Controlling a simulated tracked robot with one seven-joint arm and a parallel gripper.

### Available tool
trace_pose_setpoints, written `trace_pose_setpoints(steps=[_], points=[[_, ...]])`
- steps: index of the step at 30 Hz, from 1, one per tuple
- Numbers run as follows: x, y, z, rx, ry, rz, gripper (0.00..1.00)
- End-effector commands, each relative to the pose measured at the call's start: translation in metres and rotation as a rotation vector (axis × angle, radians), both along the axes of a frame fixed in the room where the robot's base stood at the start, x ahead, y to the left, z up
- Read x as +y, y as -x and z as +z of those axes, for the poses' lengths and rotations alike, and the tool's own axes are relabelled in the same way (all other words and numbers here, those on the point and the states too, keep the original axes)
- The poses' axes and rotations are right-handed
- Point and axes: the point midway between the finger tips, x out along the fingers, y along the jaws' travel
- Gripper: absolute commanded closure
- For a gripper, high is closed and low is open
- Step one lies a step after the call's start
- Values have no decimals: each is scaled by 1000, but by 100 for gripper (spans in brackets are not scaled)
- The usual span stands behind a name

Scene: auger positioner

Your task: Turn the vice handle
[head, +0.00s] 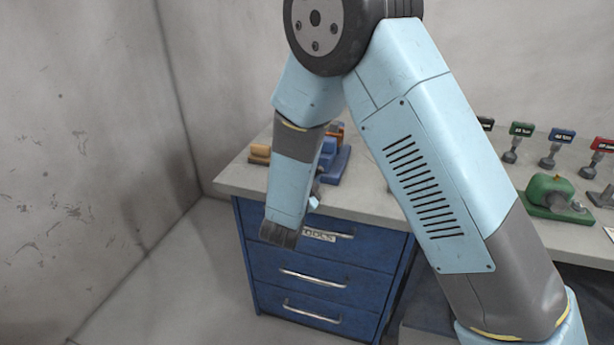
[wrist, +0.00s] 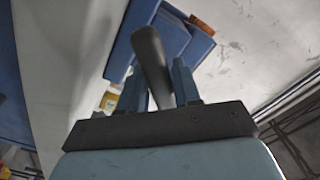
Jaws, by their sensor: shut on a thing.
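The blue vice (head: 338,161) stands on the bench top near its front edge, partly hidden behind my arm in the head view. In the wrist view the blue vice body (wrist: 184,40) is at the top. The grey, bar-shaped vice handle (wrist: 149,55) runs down from it between the two fingers of my gripper (wrist: 158,72). My gripper is shut on the handle. In the head view my wrist hangs just in front of the bench edge and hides most of the handle and fingers.
A blue drawer cabinet (head: 325,262) with metal pulls stands under the bench top (head: 240,178). A small tan block (head: 260,153) lies left of the vice. A green machine (head: 552,194) and several tools with coloured tags stand at the right. A bare wall is at the left.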

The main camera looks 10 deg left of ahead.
Motion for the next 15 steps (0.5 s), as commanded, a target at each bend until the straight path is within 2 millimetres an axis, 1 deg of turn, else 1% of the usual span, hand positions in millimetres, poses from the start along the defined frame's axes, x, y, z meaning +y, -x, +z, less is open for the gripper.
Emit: trace_pose_setpoints(steps=[1, 13, 14, 15], points=[[-1, 2, -3, 7, -2, -1, 98], [-3, 1, -3, 6, -4, -4, 98], [-3, 1, -3, 6, -4, -4, 66], [-3, 1, -3, 6, -4, -4, 62]])
